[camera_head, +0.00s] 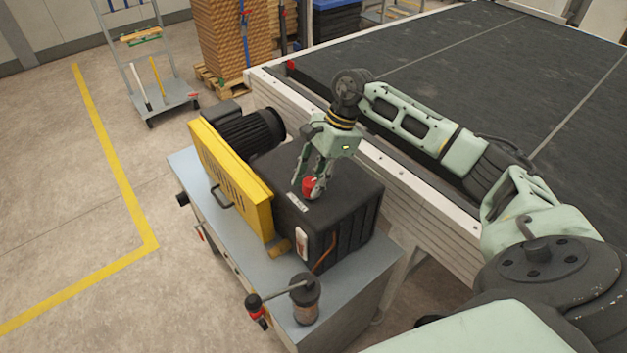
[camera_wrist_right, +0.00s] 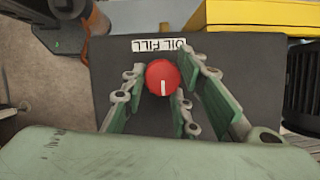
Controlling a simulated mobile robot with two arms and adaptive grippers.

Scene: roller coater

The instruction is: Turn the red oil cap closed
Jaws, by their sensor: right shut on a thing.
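The red oil cap (camera_head: 310,185) sits on top of the black pump housing (camera_head: 345,200), beside a white label. In the right wrist view the cap (camera_wrist_right: 163,77) is round with a white line running from its middle toward my gripper's palm. The label, reading OIL FILL (camera_wrist_right: 160,45), lies just beyond it. My right gripper (camera_head: 310,187) points down over the cap, and its green fingers (camera_wrist_right: 163,85) are shut on the cap from both sides. My left gripper is not in view.
A yellow guard (camera_head: 230,180) and black motor stand left of the housing on a grey bench (camera_head: 350,275). A large black-topped table (camera_head: 480,90) lies right and behind.

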